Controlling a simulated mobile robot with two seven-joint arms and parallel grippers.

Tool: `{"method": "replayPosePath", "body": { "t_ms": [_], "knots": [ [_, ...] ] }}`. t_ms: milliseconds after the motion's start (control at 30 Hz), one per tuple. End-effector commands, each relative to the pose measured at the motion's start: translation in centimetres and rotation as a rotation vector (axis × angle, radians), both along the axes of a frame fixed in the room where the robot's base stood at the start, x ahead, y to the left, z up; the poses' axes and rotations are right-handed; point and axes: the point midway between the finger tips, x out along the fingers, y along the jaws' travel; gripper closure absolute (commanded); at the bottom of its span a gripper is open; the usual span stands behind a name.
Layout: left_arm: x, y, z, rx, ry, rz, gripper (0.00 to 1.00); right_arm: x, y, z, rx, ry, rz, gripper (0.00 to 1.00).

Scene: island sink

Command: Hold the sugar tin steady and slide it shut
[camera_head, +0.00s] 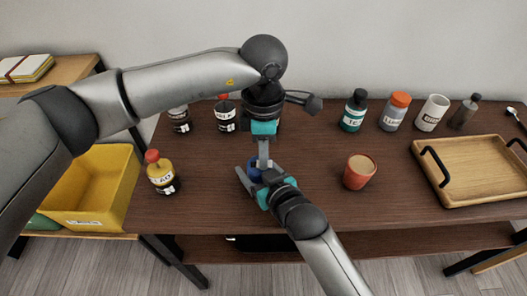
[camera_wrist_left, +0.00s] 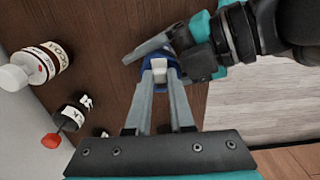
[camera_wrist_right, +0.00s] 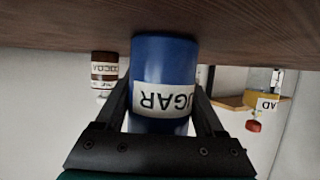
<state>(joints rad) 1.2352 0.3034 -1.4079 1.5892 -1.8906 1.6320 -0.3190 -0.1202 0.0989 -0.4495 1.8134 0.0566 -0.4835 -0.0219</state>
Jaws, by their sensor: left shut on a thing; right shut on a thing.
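The blue sugar tin (camera_wrist_right: 165,62) fills the middle of the right wrist view, its white SUGAR label upside down there. In the head view only a little of the tin (camera_head: 254,172) shows between my grippers, standing on the dark wooden table. My right gripper (camera_head: 256,181) is shut on the tin's body from the front, one finger on each side. My left gripper (camera_head: 263,161) comes down from above and is shut on a small pale piece (camera_wrist_left: 159,73) at the top of the tin. The tin's lid is mostly hidden, so I cannot tell how far it is shut.
A yellow bottle with a red cap (camera_head: 161,176) stands left, a terracotta cup (camera_head: 360,172) right. Several bottles and jars line the back, among them a green bottle (camera_head: 353,112). A wooden tray (camera_head: 475,172) lies at the far right. Table between tin and cup is clear.

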Motion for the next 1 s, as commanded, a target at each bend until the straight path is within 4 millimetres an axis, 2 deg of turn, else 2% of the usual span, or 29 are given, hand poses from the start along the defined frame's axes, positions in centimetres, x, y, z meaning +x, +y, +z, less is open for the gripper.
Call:
{"method": "replayPosePath", "body": {
  "t_ms": [167, 400, 633, 667, 733, 767, 1000],
  "knots": [
    [0.0, 0.1, 0.1, -0.001, -0.001, 0.0, 1.0, 0.0, 0.0, -0.1, -0.001, 0.003, 0.0, 0.91],
    [0.0, 1.7, 0.0, 0.0, -0.001, 0.0, 1.0, 0.0, 0.0, -0.1, -0.001, 0.003, 0.0, 0.91],
    [0.0, 1.6, 0.0, 0.0, 0.0, -0.001, 1.0, 0.0, 0.0, -0.1, -0.001, 0.003, 0.0, 0.91],
    [0.0, 1.6, 0.0, 0.0, 0.0, -0.001, 0.76, 0.0, 0.0, -0.1, -0.001, 0.003, 0.0, 0.91],
    [0.0, 1.6, 0.0, 0.0, 0.0, -0.001, 0.68, 0.0, 0.0, -0.1, -0.001, 0.003, 0.0, 0.91],
    [0.0, 1.6, 0.0, 0.0, 0.0, -0.001, 0.65, 0.0, 0.0, -0.1, -0.001, 0.003, 0.0, 0.91],
    [0.0, 1.6, 0.0, 0.0, 0.0, -0.001, 0.65, 0.0, 0.0, -0.1, -0.001, 0.003, 0.0, 0.91]
  ]
}}
